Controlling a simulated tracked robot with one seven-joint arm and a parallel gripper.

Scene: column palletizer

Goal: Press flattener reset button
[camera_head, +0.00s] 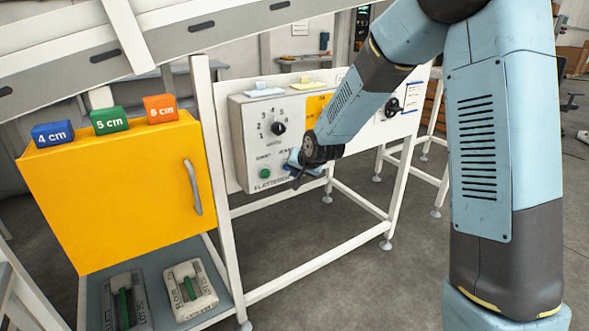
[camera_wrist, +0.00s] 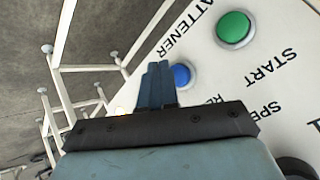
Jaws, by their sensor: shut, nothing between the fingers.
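The flattener control box (camera_head: 243,140) is a pale panel with a dial (camera_head: 278,128) and a green button (camera_head: 264,173). In the wrist view the green button (camera_wrist: 234,28) is labelled START. A blue round button (camera_wrist: 181,75) sits beside it, with a label starting "RE" partly hidden by my gripper. My gripper (camera_wrist: 158,72) is shut and empty, its fingertips just beside the blue button in the picture. I cannot tell whether they touch it. In the head view my gripper (camera_head: 295,168) is at the lower right of the box, and my wrist hides that area.
A yellow cabinet (camera_head: 115,195) with 4, 5 and 6 cm blocks on top stands at the left. White frame legs (camera_head: 225,190) stand beside the box. Another dial (camera_head: 392,108) is on the panel to the right. Floor below the panel is clear.

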